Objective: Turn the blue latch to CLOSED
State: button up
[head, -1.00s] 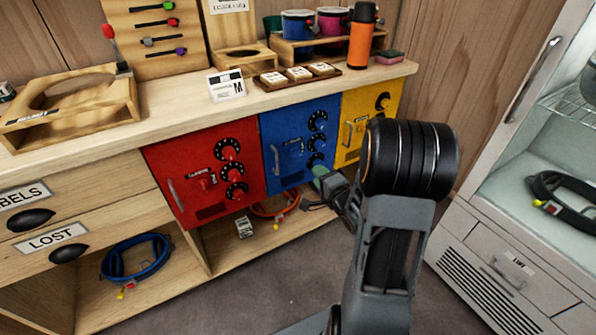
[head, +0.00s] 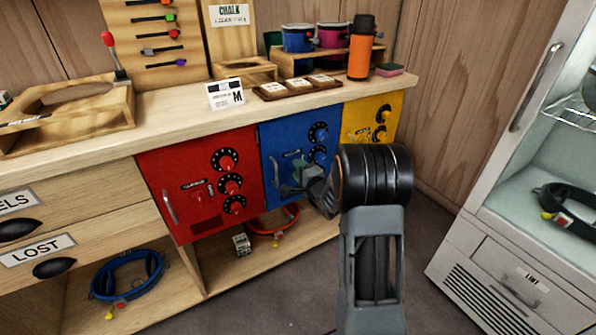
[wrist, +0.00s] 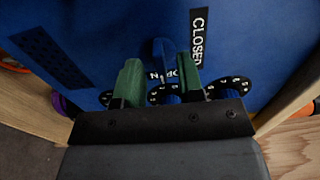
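The blue latch (wrist: 164,55) is on the blue locker door (wrist: 110,35) in the wrist view. It is a small lever with its lower end by a partly hidden label that seems to read OPEN (wrist: 160,76). The CLOSED label (wrist: 198,38) is to its right. My gripper (wrist: 162,72) has two green fingers spread apart, one on each side of the latch's lower part. I cannot tell whether they touch it. In the head view my gripper (head: 291,178) is in front of the blue locker (head: 275,140) and hides the latch area.
Black dials (wrist: 222,88) sit close behind the fingers. A red locker (head: 165,160) is at the left and a yellow locker (head: 360,110) at the right, under the wooden counter (head: 190,105). A glass-doored fridge (head: 500,190) stands at the far right.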

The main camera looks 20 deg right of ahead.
jog(key=shift+w, duration=0.45)
jog(key=shift+c, duration=0.4)
grip_shut()
